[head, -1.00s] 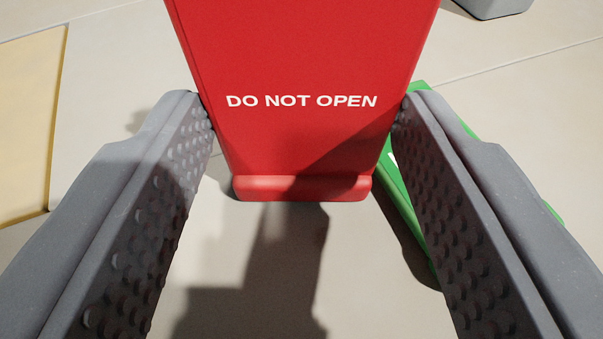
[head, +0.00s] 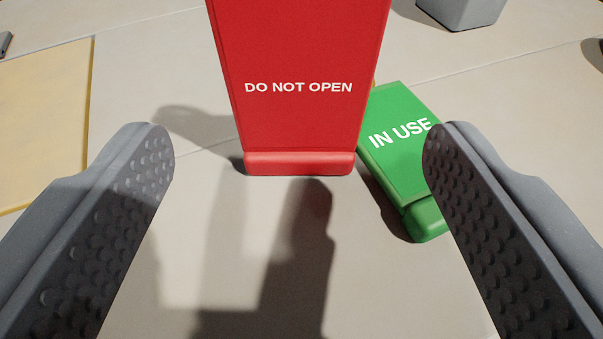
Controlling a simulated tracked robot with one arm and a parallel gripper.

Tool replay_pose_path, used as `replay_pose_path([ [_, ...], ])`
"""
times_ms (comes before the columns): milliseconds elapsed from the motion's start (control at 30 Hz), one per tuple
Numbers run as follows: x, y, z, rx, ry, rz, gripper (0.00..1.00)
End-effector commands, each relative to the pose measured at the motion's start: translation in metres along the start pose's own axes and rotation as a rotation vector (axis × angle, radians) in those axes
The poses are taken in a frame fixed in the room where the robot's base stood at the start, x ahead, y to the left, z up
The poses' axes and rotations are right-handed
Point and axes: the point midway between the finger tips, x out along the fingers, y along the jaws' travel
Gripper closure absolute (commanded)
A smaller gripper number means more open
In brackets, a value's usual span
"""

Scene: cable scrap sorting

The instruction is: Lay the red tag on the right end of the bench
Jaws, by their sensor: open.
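The red tag (head: 300,120) reads "DO NOT OPEN" and stands out in the upper middle of the head view. Its upper part is cut off by the top edge of the picture. Its thick lower edge faces me and looks to be on or close to the pale surface (head: 215,225). My gripper (head: 297,135) is open, with one grey studded finger on each side of the tag and clear gaps to both. The fingers hold nothing.
A green tag (head: 403,150) reading "IN USE" lies close to the right of the red tag, partly behind my right finger. A yellowish flat panel (head: 45,115) lies at the left. A grey block (head: 462,12) is at the top right. Front middle is clear.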

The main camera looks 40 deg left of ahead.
Motion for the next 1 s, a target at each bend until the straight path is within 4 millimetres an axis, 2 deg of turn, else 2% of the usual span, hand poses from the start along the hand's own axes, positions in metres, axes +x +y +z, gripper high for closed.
replay_pose_path([
  [33,-0.011,0.002,-0.003,0.001,0.002,0.002,0.29],
  [200,-0.04,0.002,-0.002,0.001,-0.002,0.002,0.29],
  [433,-0.072,0.002,-0.002,-0.001,0.001,0.003,0.29],
  [633,-0.084,0.001,0.0,0.0,-0.001,0.001,0.29],
  [900,-0.086,0.001,0.0,0.0,-0.001,0.001,0.29],
  [1000,-0.089,0.011,-0.005,-0.004,-0.005,0.019,0.29],
])
